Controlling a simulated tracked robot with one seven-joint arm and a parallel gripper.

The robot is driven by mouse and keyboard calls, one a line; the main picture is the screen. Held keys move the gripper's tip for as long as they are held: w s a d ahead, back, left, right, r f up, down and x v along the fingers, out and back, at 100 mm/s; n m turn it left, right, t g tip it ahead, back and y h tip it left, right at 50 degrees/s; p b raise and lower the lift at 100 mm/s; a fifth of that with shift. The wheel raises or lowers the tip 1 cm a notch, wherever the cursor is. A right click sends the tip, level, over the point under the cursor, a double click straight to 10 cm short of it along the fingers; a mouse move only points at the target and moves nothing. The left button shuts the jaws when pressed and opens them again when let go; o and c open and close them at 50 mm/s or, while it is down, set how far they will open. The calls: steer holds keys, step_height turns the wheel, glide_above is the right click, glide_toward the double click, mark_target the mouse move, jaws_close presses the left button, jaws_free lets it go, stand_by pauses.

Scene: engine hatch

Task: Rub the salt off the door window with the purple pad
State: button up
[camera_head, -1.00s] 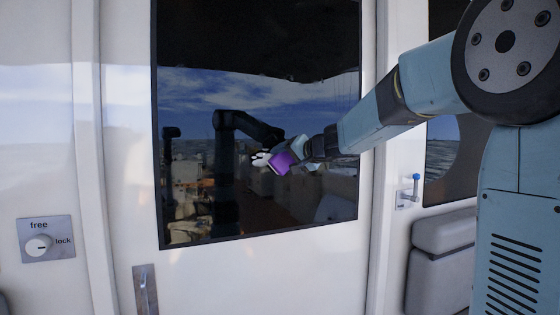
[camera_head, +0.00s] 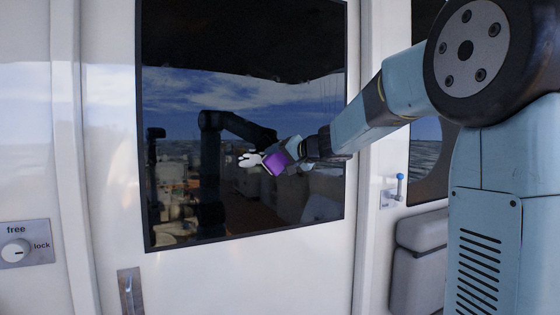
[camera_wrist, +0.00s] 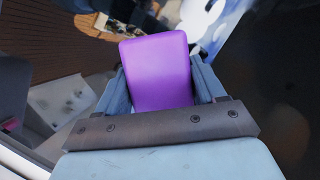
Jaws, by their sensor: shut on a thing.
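The door window (camera_head: 180,100) is a dark, reflective pane in a white door. A small white salt patch (camera_head: 249,160) shows on the pane, just left of the purple pad (camera_head: 274,163). My gripper (camera_head: 290,152) is shut on the pad and holds it in front of the window. In the wrist view the pad (camera_wrist: 158,72) sits between the two fingers (camera_wrist: 160,92), and white blotches of salt (camera_wrist: 200,18) show beyond it at the top. I cannot tell whether the pad touches the glass. Part of the salt may be hidden behind it.
A door handle (camera_head: 130,292) is below the window at the left. A lock knob (camera_head: 16,252) marked free and lock is at the far left. A blue-tipped lever (camera_head: 399,188) and a grey padded seat (camera_head: 420,260) are right of the door.

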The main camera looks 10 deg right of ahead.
mark_target(229, 163)
steer(key=shift+s+a+r, duration=0.1)
steer(key=shift+s+a, duration=0.5)
steer(key=shift+a, duration=1.5)
steer(key=shift+s+a+f, duration=0.1)
steer(key=shift+s+a, duration=0.5)
steer(key=shift+a, duration=1.55)
steer(key=shift+s+a+r, duration=0.1)
steer(key=shift+s+a, duration=0.5)
steer(key=shift+a, duration=1.5)
steer(key=shift+s, duration=0.15)
steer(key=shift+s+d, duration=0.3)
steer(key=shift+s, duration=0.6)
steer(key=shift+s+d, duration=0.25)
steer(key=shift+s, duration=0.6)
steer(key=shift+s+d, duration=0.3)
steer(key=shift+s, duration=0.6)
steer(key=shift+s, duration=0.1)
steer(key=shift+s+d, duration=0.25)
steer(key=shift+s, duration=0.45)
steer(key=shift+s+d, duration=0.2)
steer(key=shift+s, duration=0.45)
